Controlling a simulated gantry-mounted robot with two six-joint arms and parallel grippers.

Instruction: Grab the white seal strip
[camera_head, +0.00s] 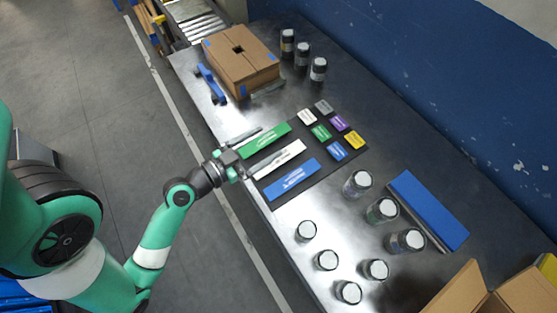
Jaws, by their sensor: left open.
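The white seal strip (281,159) lies on a dark mat (320,177) on the metal table, between a green strip (265,141) and a blue strip (292,180). My left gripper (254,158) is open at the left end of the white strip, with one finger toward the green strip and the other along the white strip's near end. I cannot tell whether a finger touches the strip. My right gripper does not show.
Several jars (382,210) and a blue block (428,209) stand to the right. A cardboard box (240,60) sits at the back, with three dark jars (302,55) beside it. A blue wall (420,60) borders the table.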

